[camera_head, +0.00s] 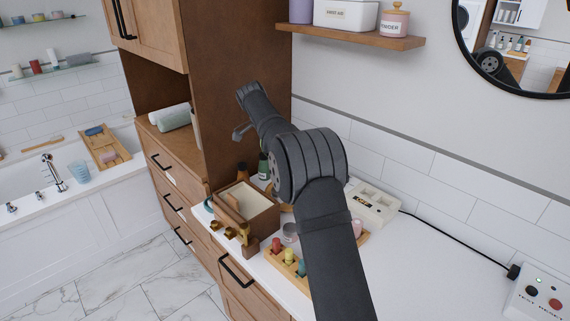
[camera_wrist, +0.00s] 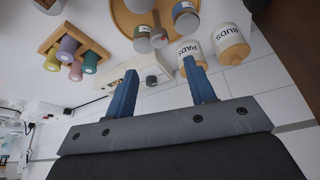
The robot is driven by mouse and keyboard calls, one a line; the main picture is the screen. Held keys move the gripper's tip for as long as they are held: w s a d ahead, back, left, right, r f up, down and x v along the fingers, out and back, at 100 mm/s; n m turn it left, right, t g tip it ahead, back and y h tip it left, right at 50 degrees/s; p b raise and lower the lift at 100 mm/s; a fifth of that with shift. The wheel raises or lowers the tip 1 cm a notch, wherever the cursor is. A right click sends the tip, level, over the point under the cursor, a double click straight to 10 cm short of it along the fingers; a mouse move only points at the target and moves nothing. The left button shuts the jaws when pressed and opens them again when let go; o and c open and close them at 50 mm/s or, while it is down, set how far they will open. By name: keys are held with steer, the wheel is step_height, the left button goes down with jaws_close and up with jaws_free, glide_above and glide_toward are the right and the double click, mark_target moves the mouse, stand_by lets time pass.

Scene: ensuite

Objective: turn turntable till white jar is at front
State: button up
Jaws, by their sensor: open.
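The round wooden turntable (camera_wrist: 122,18) shows at the top of the wrist view, cut off by the frame edge. Several small jars stand on it, among them a blue jar (camera_wrist: 185,12) and a pale-lidded jar (camera_wrist: 158,38). I cannot tell for sure which is the white jar. My gripper (camera_wrist: 162,82) is open, its two blue fingers spread and nothing between them. The fingertips are apart from the turntable in the picture. In the head view my arm hides most of the turntable area.
PADS (camera_wrist: 190,48) and BUDS (camera_wrist: 230,42) canisters stand close to the right finger. A white box (camera_head: 372,203) sits near the wall. A wooden rack of coloured pegs (camera_head: 288,262) is at the counter's front. A wooden box (camera_head: 262,222) stands left, beside the tall cabinet (camera_head: 235,60).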

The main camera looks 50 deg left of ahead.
steer(key=v, duration=0.8)
steer(key=x, duration=1.7)
steer(key=shift+f, duration=0.3)
steer(key=shift+w+f, duration=0.15)
steer(key=shift+d+r+n+y, duration=0.1)
steer(key=shift+n+y, duration=0.1)
steer(key=shift+n, duration=0.3)
steer(key=shift+d+r+n+y, duration=0.1)
steer(key=shift+r+n+y, duration=0.1)
steer(key=shift+n, duration=0.3)
steer(key=n+y, duration=0.2)
steer(key=n, duration=0.4)
steer(key=shift+f, duration=0.1)
stand_by(0.8)
steer(key=shift+n+y, duration=0.3)
